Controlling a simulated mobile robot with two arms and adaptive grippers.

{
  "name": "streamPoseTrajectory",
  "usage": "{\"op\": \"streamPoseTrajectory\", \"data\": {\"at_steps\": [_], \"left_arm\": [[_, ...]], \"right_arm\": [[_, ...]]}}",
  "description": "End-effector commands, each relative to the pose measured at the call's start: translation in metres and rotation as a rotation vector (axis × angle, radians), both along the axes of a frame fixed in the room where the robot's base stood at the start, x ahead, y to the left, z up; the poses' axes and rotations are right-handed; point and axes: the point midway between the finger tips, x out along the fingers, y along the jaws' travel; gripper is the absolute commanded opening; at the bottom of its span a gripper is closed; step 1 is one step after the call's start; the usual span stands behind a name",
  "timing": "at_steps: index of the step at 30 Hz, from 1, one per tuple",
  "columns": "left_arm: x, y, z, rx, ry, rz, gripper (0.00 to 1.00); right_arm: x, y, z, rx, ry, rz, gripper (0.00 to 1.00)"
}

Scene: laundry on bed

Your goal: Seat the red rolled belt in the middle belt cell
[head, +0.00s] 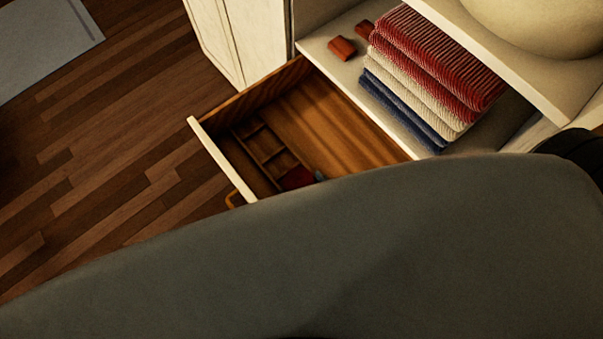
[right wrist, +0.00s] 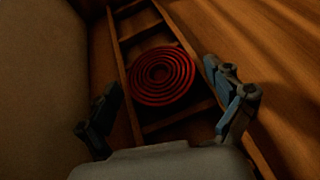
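The red rolled belt (right wrist: 163,76) lies flat as a spiral coil over one cell of the divided strip in the drawer, between two cross dividers. I cannot tell how deep it sits. In the head view the belt (head: 297,178) is a dark red patch at the near end of the visible cells, partly hidden by my arm. My right gripper (right wrist: 162,78) is open, its two blue-grey fingers apart on either side of the belt, with no visible contact. In the head view only a small bluish bit of it shows beside the belt. My left gripper is not in view.
The open drawer (head: 197,131) has a row of small cells (head: 264,143) along its front and a bare wooden floor. A shelf beside it holds folded red, cream and blue towels (head: 437,62) and small red-brown items (head: 341,48). My grey arm covers the lower part of the head view.

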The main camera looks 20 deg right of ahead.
Motion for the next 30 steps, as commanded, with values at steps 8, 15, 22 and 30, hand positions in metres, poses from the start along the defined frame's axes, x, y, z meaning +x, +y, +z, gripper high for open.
{"op": "streamPoseTrajectory", "data": {"at_steps": [8,15,22,30], "left_arm": [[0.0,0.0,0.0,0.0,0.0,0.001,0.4],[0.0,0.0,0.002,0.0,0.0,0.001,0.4],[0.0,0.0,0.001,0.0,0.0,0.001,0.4],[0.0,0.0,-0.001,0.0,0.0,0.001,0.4]], "right_arm": [[0.0,0.0,0.0,0.0,0.0,0.0,0.96],[-0.016,-0.002,0.009,-0.001,0.003,0.001,0.96],[-0.061,-0.008,0.031,-0.001,0.005,0.002,0.96],[-0.1,-0.014,0.05,-0.002,0.002,0.002,0.96]]}}
